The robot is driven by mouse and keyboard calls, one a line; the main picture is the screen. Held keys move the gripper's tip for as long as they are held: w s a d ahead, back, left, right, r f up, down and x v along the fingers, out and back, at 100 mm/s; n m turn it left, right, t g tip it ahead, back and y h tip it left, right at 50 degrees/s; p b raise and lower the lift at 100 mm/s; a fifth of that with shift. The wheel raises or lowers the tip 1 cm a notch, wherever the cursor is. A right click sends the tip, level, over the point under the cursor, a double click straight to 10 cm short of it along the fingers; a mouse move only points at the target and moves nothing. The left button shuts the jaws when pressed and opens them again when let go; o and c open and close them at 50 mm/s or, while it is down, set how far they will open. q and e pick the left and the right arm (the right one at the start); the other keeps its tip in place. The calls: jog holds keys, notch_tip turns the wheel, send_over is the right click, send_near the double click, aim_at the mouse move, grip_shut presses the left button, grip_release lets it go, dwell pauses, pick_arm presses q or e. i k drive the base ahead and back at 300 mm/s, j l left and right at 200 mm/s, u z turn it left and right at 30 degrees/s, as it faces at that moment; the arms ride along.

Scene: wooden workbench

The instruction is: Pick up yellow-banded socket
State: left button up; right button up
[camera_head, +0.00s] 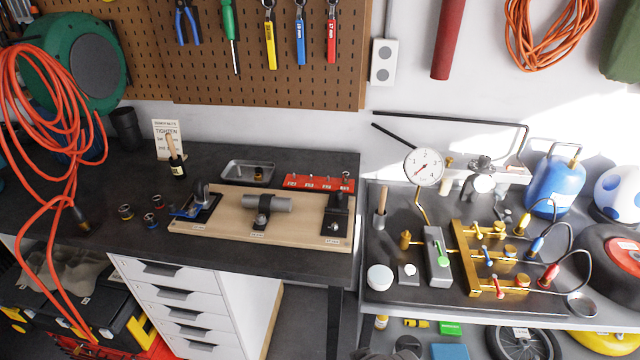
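The yellow-banded socket (126,211) stands on the dark bench top at the left, the leftmost of three small dark sockets. A red-banded socket (158,201) is to its right and slightly farther back. A blue-banded socket (151,221) is to its right and slightly nearer. The sockets stand apart from one another. Neither of my grippers can be made out in the head view.
An orange hose (62,240) with a dark nozzle (82,219) hangs left of the sockets. A wooden fixture board (225,222) with clamps lies to their right. A brush (176,163), metal tray (248,173) and red rack (320,183) stand behind. Bench around the yellow-banded socket is clear.

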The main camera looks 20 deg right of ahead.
aim_at(126, 213)
jog(key=z, duration=0.5)
jog(key=j+z, duration=0.35)
jog(key=j, duration=0.2)
jog(key=j+z, duration=0.4)
jog(key=j, duration=0.15)
